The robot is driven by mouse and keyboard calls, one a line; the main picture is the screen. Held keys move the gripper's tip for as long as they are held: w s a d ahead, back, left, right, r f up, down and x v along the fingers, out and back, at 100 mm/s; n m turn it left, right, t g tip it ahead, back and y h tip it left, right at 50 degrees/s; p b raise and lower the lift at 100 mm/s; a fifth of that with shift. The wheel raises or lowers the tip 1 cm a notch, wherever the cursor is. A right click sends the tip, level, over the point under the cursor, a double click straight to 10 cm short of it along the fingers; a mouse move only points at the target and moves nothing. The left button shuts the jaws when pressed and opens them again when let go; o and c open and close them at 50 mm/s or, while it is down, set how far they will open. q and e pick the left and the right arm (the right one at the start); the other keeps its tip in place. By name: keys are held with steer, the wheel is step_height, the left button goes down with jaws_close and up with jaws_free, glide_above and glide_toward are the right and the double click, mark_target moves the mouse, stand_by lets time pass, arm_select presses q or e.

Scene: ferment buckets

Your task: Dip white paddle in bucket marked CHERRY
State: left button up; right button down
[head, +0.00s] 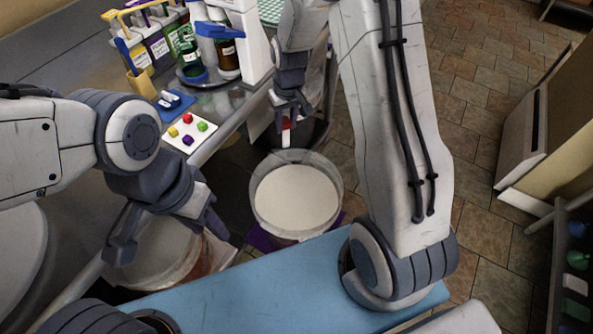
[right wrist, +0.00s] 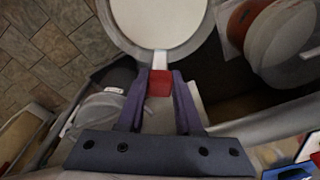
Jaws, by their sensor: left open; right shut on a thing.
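My right gripper (head: 288,108) is shut on the red grip of the white paddle (head: 285,139). The paddle is upright, its white end at the far rim of the middle bucket (head: 297,200), which holds a cream-white fill. In the right wrist view the red grip (right wrist: 159,84) sits between the fingers and the white part (right wrist: 160,60) overlaps the rim of that bucket (right wrist: 112,36). I cannot tell whether it touches. My left gripper (head: 168,238) is open above a left bucket (head: 165,262) with reddish sides, partly hiding it. No CHERRY mark is readable on any bucket.
A metal counter (head: 75,65) carries bottles in a rack (head: 145,55), a white card with coloured blocks (head: 188,129) and a blue holder (head: 172,104). A blue surface (head: 250,290) lies in front. Another bucket (right wrist: 98,114) shows in the right wrist view.

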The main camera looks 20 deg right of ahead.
arm_select(q)
step_height(320, 180, down, 19)
steer(key=b, duration=1.7)
arm_select(e)
steer(key=s+f, duration=0.2)
steer(key=f, duration=1.1)
steer(key=s+d+f, duration=0.1)
steer(key=s+f, duration=0.1)
steer(key=f, duration=1.2)
steer(key=shift+s+n, duration=0.3)
steer(key=shift+s, duration=0.1)
steer(key=shift+r, duration=0.1)
arm_select(q)
step_height(320, 180, up, 13)
steer(key=p, duration=1.3)
arm_select(e)
step_height(320, 180, up, 15)
steer(key=shift+f, duration=0.2)
